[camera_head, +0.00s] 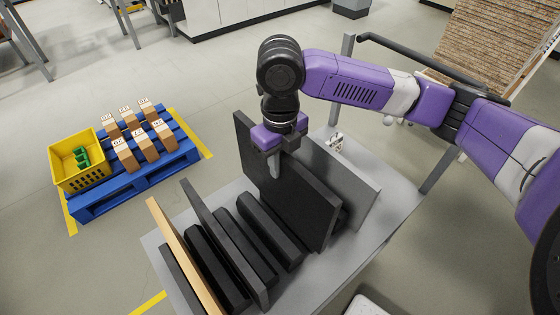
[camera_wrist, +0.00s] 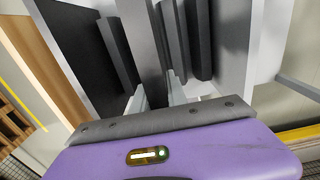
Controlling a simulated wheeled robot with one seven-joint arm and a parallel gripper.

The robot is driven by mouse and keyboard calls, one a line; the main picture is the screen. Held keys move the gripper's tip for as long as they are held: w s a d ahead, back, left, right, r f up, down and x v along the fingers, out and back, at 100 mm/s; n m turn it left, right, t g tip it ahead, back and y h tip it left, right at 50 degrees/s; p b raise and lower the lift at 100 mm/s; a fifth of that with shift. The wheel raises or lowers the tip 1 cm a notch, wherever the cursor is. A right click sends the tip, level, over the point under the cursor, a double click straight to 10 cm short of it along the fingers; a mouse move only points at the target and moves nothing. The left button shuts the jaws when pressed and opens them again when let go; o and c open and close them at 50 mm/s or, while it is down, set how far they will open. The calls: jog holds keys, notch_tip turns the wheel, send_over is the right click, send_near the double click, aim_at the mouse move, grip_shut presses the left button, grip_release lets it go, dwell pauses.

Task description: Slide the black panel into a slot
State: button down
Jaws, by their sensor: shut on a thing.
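A large black panel (camera_head: 290,205) stands upright at the right side of a grey rack (camera_head: 155,243) in the head view. My gripper (camera_head: 274,163) is shut on its upper edge from above. In the wrist view the panel's edge (camera_wrist: 141,45) runs between the two fingers of my gripper (camera_wrist: 156,97). Low black dividers (camera_head: 255,235) form slots to the left of the panel. The panel's lower edge is partly hidden behind these dividers, so I cannot tell whether it sits in a slot.
A wood-coloured panel (camera_head: 180,250) and a dark grey panel (camera_head: 220,235) stand in the rack to the left. A light grey plate (camera_head: 355,190) stands behind the black panel. A blue pallet (camera_head: 120,195) with a yellow crate (camera_head: 80,175) and boxes lies on the floor further left.

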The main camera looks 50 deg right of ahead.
aim_at(280, 190)
jog(key=shift+f+b, duration=3.75)
jog(key=shift+f, duration=1.4)
jog(key=c, duration=1.2)
grip_release()
jog(key=shift+c, duration=0.2)
notch_tip(280, 190, up, 8)
jog(key=p, duration=0.1)
jog(key=shift+f, duration=0.1)
